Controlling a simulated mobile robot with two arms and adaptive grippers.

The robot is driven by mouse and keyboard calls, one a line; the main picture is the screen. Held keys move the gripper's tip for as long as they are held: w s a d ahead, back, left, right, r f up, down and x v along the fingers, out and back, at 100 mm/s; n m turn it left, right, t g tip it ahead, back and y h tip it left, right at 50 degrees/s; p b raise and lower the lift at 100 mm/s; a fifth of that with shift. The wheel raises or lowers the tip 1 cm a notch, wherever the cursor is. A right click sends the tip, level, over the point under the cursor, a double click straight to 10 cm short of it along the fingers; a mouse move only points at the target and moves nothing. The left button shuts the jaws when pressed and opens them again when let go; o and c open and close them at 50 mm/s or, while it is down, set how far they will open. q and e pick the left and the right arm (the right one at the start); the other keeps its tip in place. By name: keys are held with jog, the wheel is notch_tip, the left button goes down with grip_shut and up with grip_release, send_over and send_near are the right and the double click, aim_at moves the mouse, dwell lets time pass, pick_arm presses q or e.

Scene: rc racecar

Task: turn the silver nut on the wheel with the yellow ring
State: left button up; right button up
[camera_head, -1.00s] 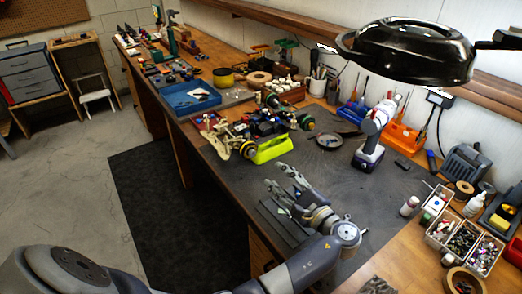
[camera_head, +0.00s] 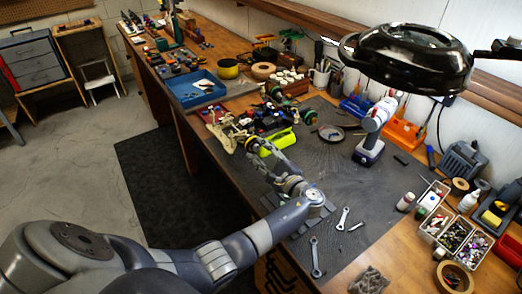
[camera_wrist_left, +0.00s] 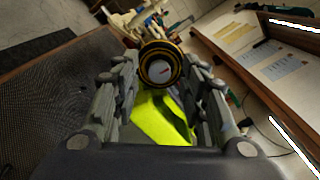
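The RC car (camera_head: 268,120) sits on a bright yellow-green stand (camera_head: 284,138) on the dark work mat. My left gripper (camera_head: 258,146) is at the car's near end, and its fingers partly hide that end in the head view. In the left wrist view, the wheel with the yellow ring (camera_wrist_left: 161,72) faces the camera, with a pale centre that has a small red mark. The silver nut cannot be made out clearly. The left gripper (camera_wrist_left: 160,60) is open, with one finger on each side of the wheel; contact cannot be told. The yellow-green stand (camera_wrist_left: 162,117) shows below the wheel. My right gripper is not in view.
A cordless drill (camera_head: 374,130) stands right of the car, and a round dish (camera_head: 331,133) lies nearer to it. A blue tray (camera_head: 195,90) is behind left. A black lamp (camera_head: 415,58) hangs over the bench's right.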

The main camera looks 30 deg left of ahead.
pick_arm(q)
jog(key=shift+a, duration=0.1)
grip_shut()
jog(key=shift+f+n+b, duration=0.3)
jog(key=shift+n+b, duration=0.6)
jog(key=shift+b, duration=0.35)
jog(key=shift+r+n+b, duration=0.2)
jog(key=shift+n+b, duration=0.3)
jog(key=shift+n, duration=0.1)
grip_release()
